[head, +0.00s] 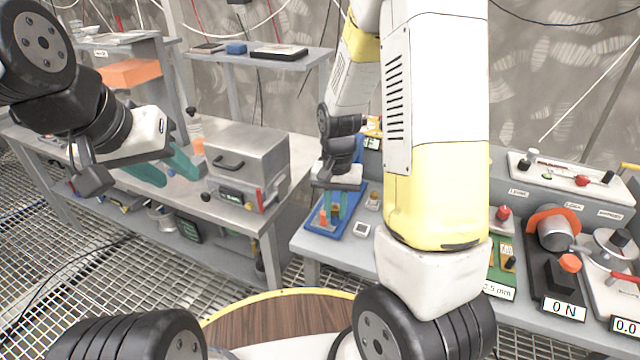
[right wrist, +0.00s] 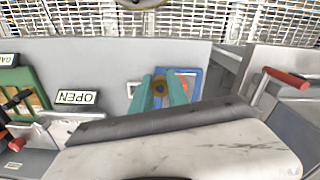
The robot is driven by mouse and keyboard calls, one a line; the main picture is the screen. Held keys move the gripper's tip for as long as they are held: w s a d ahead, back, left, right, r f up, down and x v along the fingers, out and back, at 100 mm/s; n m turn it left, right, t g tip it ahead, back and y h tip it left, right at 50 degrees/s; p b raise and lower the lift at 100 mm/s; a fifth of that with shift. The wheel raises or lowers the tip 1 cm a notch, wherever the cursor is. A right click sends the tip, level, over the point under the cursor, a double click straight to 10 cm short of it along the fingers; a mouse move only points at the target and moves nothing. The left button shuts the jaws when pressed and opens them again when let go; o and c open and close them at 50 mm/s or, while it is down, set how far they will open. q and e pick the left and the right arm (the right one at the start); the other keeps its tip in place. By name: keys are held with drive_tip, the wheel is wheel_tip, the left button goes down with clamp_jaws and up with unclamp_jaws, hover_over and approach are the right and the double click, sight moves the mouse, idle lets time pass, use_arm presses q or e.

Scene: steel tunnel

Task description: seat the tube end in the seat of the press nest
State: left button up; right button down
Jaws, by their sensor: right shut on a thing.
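My right gripper (head: 331,212) points down over a blue tray (head: 350,226) on the right bench. In the right wrist view its teal fingers (right wrist: 160,92) are shut on a small brownish round piece (right wrist: 159,88), probably the tube end. Only its end shows, with part of the blue tray (right wrist: 193,74) behind it. My left gripper (head: 166,170) has its teal fingers apart and empty, beside the grey box on the left bench. I cannot pick out the press nest or its seat for certain.
A grey metal box (head: 247,165) with a red lever stands on the left bench. A green board (head: 502,262), a black fixture marked 0 N (head: 562,282) and a white panel (head: 570,180) are at the right. A gap separates the two benches.

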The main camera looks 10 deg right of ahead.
drive_tip(key=w, duration=0.3)
drive_tip(key=w+d, duration=0.1)
drive_tip(key=w, duration=0.2)
drive_tip(key=w+f, duration=0.1)
drive_tip(key=w, duration=0.2)
drive_tip(key=shift+w+d, duration=0.2)
drive_tip(key=shift+w, duration=0.2)
drive_tip(key=shift+f, duration=1.75)
drive_tip(key=shift+f, duration=0.1)
drive_tip(key=c, duration=1.3)
unclamp_jaws()
